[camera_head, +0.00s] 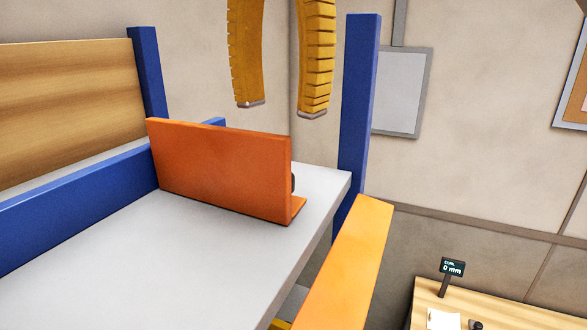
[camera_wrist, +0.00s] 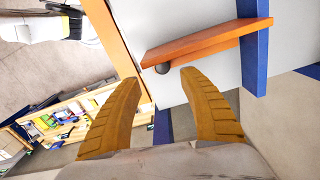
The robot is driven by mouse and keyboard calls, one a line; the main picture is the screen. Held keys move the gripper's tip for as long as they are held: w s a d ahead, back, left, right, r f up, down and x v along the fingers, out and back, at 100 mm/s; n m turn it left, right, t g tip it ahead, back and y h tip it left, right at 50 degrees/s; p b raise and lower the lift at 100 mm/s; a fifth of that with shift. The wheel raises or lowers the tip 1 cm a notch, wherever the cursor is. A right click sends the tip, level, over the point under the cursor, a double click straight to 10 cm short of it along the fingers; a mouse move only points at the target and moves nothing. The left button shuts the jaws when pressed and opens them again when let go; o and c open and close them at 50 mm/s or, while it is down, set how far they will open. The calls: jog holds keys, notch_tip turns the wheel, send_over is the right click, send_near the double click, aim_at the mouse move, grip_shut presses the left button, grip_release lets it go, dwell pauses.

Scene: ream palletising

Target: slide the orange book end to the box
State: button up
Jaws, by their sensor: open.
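The orange book end (camera_head: 220,170) stands upright on the grey shelf (camera_head: 150,270), with its foot flat at the right end. In the wrist view the book end (camera_wrist: 205,42) lies just beyond my fingertips. A small dark rounded knob (camera_wrist: 162,68) shows beside it; in the head view only its edge peeks out behind the book end. My gripper (camera_head: 282,109) is open and empty, its yellow fingers hanging above and behind the book end. In the wrist view my gripper (camera_wrist: 160,77) has the knob near the gap between its tips. I cannot make out a box.
Blue posts (camera_head: 358,110) and a blue rail (camera_head: 70,190) bound the shelf. An orange beam (camera_head: 345,265) runs along its front edge. A wooden table with a small display (camera_head: 453,268) stands lower right. The shelf's near part is clear.

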aim_at(280, 176)
notch_tip(280, 176, down, 9)
jog(key=shift+w+r, duration=0.1)
jog(key=shift+w+f, duration=0.25)
jog(key=shift+s, duration=0.1)
grip_shut()
